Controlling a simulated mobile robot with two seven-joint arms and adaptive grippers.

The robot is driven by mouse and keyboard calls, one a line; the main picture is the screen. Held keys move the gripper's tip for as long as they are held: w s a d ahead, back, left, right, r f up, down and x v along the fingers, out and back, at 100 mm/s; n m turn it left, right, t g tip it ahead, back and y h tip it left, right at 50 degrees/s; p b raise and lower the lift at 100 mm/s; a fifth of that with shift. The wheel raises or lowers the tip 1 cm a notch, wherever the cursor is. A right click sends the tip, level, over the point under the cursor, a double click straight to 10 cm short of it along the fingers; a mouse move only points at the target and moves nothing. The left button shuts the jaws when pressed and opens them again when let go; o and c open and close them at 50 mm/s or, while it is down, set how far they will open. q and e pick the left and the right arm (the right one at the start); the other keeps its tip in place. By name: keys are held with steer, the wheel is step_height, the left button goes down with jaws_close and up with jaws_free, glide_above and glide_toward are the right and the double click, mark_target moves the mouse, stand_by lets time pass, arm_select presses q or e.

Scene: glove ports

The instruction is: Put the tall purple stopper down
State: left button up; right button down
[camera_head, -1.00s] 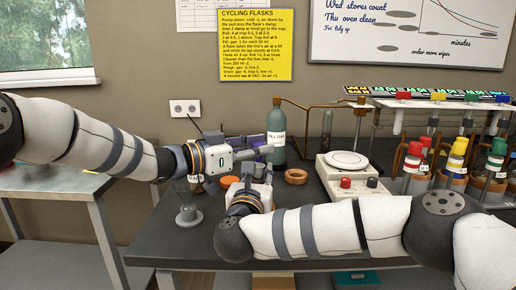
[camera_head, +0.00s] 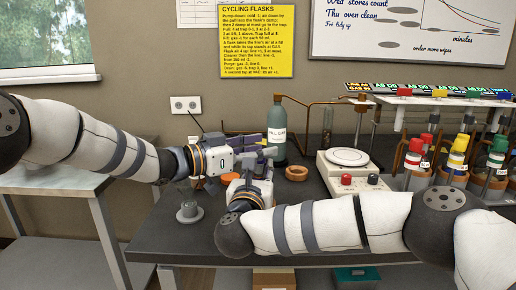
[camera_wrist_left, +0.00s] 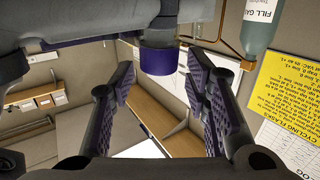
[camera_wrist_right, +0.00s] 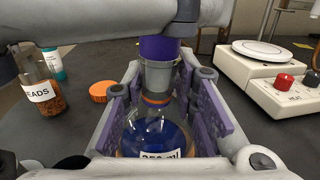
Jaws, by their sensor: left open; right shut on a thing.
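The tall purple stopper (camera_wrist_right: 159,48) stands upright at the neck of a blue-filled flask (camera_wrist_right: 155,135) in the right wrist view; its grey lower part shows below the purple cap. How deep it sits is unclear. My right gripper (camera_wrist_right: 162,88) is shut around the flask's neck, near an orange ring. The purple cap also shows in the left wrist view (camera_wrist_left: 157,61), at the upper middle. My left gripper (camera_wrist_left: 160,82) is open, with its fingers apart on either side. In the head view my left gripper (camera_head: 262,146) is just above my right gripper (camera_head: 258,178), hiding the stopper.
A fill gas bottle (camera_head: 277,135) stands close behind the grippers. An orange-brown ring (camera_head: 296,173) and a hotplate (camera_head: 347,160) are to the right. A beads jar (camera_wrist_right: 42,92) and an orange lid (camera_wrist_right: 104,91) are left of the flask.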

arm_select(q)
steer(key=shift+r, duration=0.15)
arm_select(e)
steer(key=shift+f, duration=0.3)
steer(key=c, duration=1.4)
jaws_free()
steer(key=shift+o, duration=0.9)
arm_select(q)
steer(key=v, duration=1.2)
steer(key=shift+r, duration=0.35)
arm_select(e)
steer(key=shift+r, duration=0.1)
